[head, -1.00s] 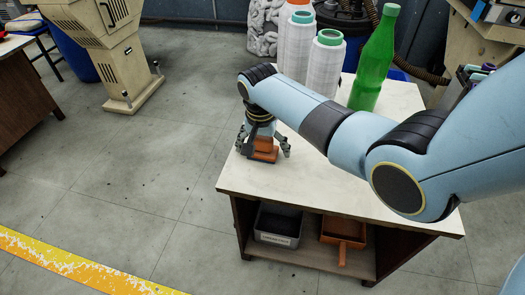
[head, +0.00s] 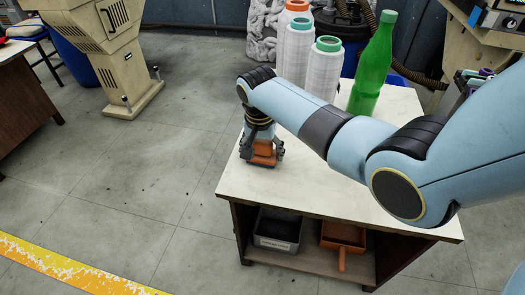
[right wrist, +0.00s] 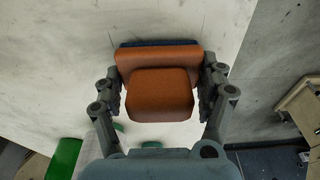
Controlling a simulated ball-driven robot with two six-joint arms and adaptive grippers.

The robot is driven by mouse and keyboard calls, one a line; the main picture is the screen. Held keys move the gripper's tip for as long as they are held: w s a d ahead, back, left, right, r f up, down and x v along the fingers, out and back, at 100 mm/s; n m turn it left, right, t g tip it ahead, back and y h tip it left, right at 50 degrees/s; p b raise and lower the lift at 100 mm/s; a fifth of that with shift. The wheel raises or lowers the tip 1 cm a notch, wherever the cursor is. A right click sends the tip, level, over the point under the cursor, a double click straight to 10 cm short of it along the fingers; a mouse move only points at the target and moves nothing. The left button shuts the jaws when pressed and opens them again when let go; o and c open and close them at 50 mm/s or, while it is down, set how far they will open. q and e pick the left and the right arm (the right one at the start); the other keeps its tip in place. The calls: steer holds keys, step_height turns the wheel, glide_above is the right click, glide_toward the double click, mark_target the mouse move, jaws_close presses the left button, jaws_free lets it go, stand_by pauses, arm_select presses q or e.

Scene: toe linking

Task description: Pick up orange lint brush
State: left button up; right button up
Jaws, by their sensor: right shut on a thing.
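The orange lint brush (head: 263,152) stands on the white table top near its left edge. In the right wrist view the brush (right wrist: 160,95) shows an orange block-like grip above a wider orange body, with a dark blue strip along its far edge. My right gripper (head: 262,156) reaches down over it from above, with one finger on each side. In the right wrist view the fingers of my right gripper (right wrist: 163,92) press against both sides of the brush. My left gripper is not in view.
The white table (head: 330,195) also holds several white thread cones (head: 323,72) and a green bottle (head: 373,65) at the back. A grey bin (head: 278,230) and an orange dustpan-like tray (head: 343,236) sit on the shelf below.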

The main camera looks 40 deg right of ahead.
steer(key=r+p, duration=0.1)
steer(key=r, duration=0.1)
steer(key=d+r, duration=0.1)
steer(key=r, duration=0.1)
steer(key=shift+d+r+p, duration=0.1)
steer(key=shift+r+p, duration=0.2)
steer(key=shift+p, duration=0.1)
steer(key=s+d+r+p, duration=0.2)
steer(key=d+r, duration=0.4)
steer(key=d, duration=0.4)
steer(key=shift+s, duration=0.4)
steer(key=shift+f, duration=0.1)
steer(key=o, duration=0.5)
steer(key=c, duration=1)
